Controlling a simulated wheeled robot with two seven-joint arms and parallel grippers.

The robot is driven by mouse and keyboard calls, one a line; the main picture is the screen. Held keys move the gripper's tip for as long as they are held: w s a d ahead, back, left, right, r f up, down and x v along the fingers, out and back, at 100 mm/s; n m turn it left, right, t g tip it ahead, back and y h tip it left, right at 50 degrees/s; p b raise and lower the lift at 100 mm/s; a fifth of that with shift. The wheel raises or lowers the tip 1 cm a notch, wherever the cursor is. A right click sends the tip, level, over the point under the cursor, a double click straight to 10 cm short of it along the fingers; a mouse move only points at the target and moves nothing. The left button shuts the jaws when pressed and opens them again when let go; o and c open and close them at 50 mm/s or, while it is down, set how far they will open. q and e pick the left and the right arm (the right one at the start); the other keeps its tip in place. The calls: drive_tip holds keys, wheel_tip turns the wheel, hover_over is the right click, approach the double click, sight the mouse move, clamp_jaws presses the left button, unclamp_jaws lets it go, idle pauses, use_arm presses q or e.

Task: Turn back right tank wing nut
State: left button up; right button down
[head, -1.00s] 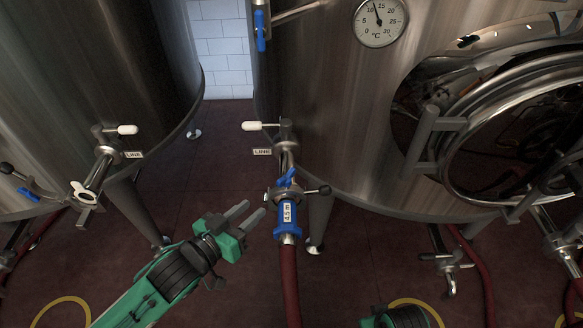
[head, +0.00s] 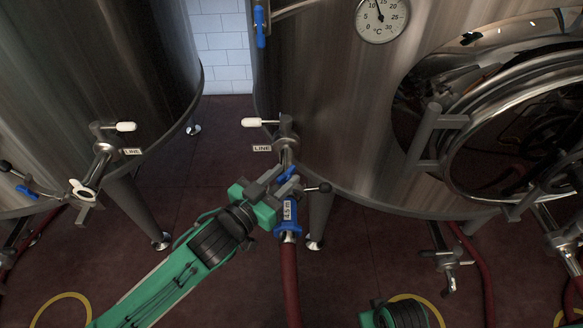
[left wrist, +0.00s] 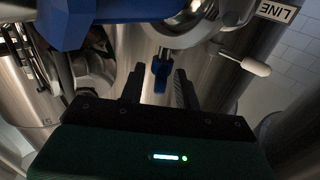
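The right tank's wing nut (head: 287,174) is blue and sits on the clamp where the hose joins the tank's outlet valve, partly hidden behind my fingers in the head view. My left gripper (head: 274,182) is at the clamp, reaching in from the left. In the left wrist view the blue wing nut (left wrist: 160,76) stands between the two dark fingertips of my left gripper (left wrist: 159,88). The fingers are apart, with a gap visible beside the nut. The blue hose fitting (head: 287,214) is just below. Only a green and black part of my right arm shows at the bottom.
The right tank (head: 335,120) stands close behind the clamp. A white-tipped valve handle (head: 252,123) and a LINE tag are above it, and a black-knobbed lever (head: 323,188) is to its right. A red hose (head: 290,280) hangs below. The left tank (head: 80,90) stands apart.

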sight(295, 166)
use_arm(q)
drive_tip(key=shift+x, duration=1.8)
use_arm(e)
drive_tip(key=shift+r, duration=0.1)
use_arm(q)
clamp_jaws()
use_arm(e)
drive_tip(key=shift+r, duration=0.1)
use_arm(q)
drive_tip(key=m+g+h+p, duration=0.2)
drive_tip(key=g, duration=0.1)
drive_tip(key=m+g+h+p, duration=0.3)
drive_tip(key=shift+s+d+r+m+g, duration=0.1)
drive_tip(key=shift+s+d+m+g, duration=0.1)
drive_tip(key=shift+s+m+g, duration=0.15)
drive_tip(key=shift+s+d+m+g+h, duration=0.15)
drive_tip(key=shift+m+g+h, duration=0.35)
drive_tip(key=shift+m+g, duration=0.95)
use_arm(e)
wheel_tip(295, 166, down, 14)
drive_tip(key=s+g, duration=0.1)
drive_tip(key=s, duration=0.1)
drive_tip(key=shift+s+d, duration=0.35)
drive_tip(key=shift+d, duration=0.1)
use_arm(q)
drive_tip(key=shift+n+g+p, duration=0.3)
drive_tip(key=shift+g, duration=0.2)
use_arm(e)
drive_tip(key=shift+s, duration=0.15)
